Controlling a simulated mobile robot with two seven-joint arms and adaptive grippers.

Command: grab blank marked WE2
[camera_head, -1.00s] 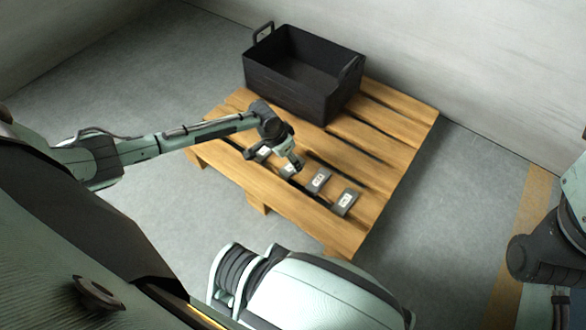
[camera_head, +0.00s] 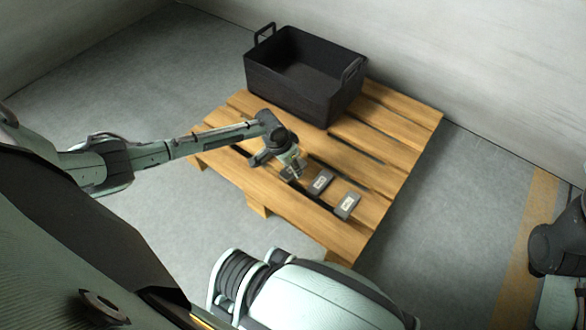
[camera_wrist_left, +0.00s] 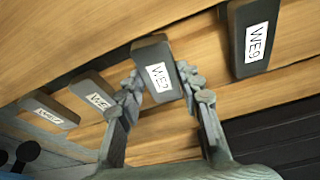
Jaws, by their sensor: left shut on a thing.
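My left gripper (camera_head: 296,176) is over the near part of the pallet in the head view. In the left wrist view its fingers (camera_wrist_left: 160,95) are shut on a dark grey blank (camera_wrist_left: 152,52) with a white label. The label seems to read WE2, though its last character is not sharp. I cannot tell whether this blank is clear of the boards. A blank marked WE9 (camera_wrist_left: 250,38) lies to its right there. Two more labelled blanks (camera_wrist_left: 93,92) (camera_wrist_left: 48,112) lie to its left, their marks hard to read.
The wooden pallet (camera_head: 395,150) has open gaps between its boards. A black open crate (camera_head: 290,88) with raised handles stands at its back and looks empty. Two blanks (camera_head: 320,181) (camera_head: 347,206) lie right of my left gripper. Grey floor surrounds the pallet.

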